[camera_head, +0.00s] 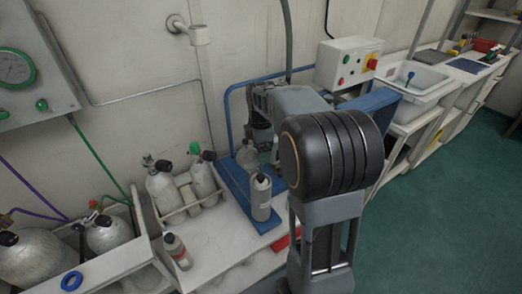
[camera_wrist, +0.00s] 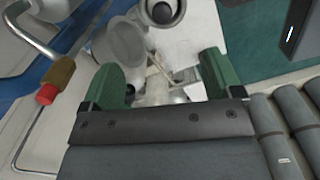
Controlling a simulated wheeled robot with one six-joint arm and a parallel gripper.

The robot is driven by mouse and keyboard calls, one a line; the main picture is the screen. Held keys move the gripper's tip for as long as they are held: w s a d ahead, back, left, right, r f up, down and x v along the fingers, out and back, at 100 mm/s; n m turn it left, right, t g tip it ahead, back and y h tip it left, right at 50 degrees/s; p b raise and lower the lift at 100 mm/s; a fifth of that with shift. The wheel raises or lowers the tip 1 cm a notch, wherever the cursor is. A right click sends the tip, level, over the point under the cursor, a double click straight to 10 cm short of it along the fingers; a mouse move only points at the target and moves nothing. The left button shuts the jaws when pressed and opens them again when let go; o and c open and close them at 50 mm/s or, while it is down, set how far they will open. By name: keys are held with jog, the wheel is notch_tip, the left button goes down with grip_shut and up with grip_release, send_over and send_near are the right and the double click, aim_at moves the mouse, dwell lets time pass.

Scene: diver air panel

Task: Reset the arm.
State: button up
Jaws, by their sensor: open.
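My arm reaches over the bench in the head view, with its large dark joint in front. My gripper (camera_wrist: 162,80) shows in the wrist view as two green fingers, spread apart with no object clearly held between them. Beyond the gap I see pale bench top and small grey shapes, too unclear to name. In the head view the gripper is mostly hidden behind the arm, above the blue stand.
Cylinders (camera_head: 203,178) sit in a rack at left. A button box (camera_head: 348,62) is behind the arm. A white basin (camera_head: 415,80) is at right. Green floor (camera_head: 450,190) is clear.

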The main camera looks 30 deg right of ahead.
dwell(0.5)
jog(key=s+a+r+m+t+p, duration=0.1)
jog(key=s+a+r+m+p, duration=0.4)
jog(key=s+m, duration=0.2)
jog(key=s+a+r+m+t+p, duration=0.2)
jog(key=s+a+r+m+p, duration=0.2)
jog(key=s+m, duration=0.4)
jog(key=shift+s+a+r+p, duration=0.4)
jog(key=shift+s+r+p, duration=0.15)
jog(key=shift+s+p, duration=0.15)
jog(key=shift+c, duration=0.4)
